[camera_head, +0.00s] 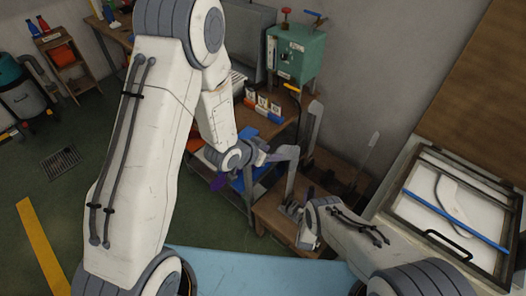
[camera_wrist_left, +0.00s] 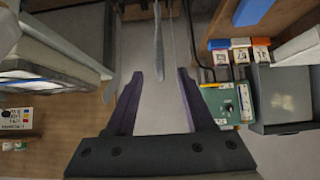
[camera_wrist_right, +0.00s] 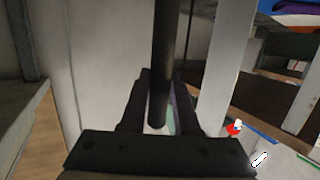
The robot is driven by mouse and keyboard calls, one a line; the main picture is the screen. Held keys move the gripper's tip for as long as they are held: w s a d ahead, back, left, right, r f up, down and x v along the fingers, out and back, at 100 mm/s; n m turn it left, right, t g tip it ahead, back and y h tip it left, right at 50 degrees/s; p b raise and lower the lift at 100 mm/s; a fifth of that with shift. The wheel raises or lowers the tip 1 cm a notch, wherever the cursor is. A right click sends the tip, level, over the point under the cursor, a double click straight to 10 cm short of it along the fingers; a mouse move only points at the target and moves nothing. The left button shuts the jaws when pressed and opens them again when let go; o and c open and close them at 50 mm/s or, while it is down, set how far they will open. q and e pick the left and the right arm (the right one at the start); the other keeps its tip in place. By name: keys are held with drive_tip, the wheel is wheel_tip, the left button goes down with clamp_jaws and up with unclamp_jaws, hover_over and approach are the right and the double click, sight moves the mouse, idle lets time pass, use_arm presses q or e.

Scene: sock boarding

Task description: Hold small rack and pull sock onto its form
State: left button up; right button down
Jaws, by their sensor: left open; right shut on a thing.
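The small wooden rack (camera_head: 268,215) stands low in the middle of the head view, with flat grey forms rising near it, one of them a bent-topped form (camera_head: 291,168). My left gripper (camera_wrist_left: 160,74) is open and empty. A thin grey form (camera_wrist_left: 158,45) shows beyond and between its fingertips, apart from them. My right gripper (camera_wrist_right: 160,82) is shut on a dark upright post (camera_wrist_right: 163,45); in the head view it is low at the rack. I cannot pick out a sock on any form; folded cloth-like items (camera_wrist_right: 290,10) lie on a shelf at upper right.
A green machine (camera_head: 296,52) stands on a wooden bench at the back, with several small labelled boxes (camera_head: 262,105) before it. A framed tray (camera_head: 470,205) with a blue bar is at the right. Other upright forms crowd the rack area. Green floor lies open at left.

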use_arm(q)
drive_tip(key=v, duration=0.5)
drive_tip(key=shift+s+a+r, duration=0.1)
drive_tip(key=shift+s+r, duration=0.1)
use_arm(e)
drive_tip(key=c, duration=0.6)
unclamp_jaws()
drive_tip(key=shift+o, duration=0.2)
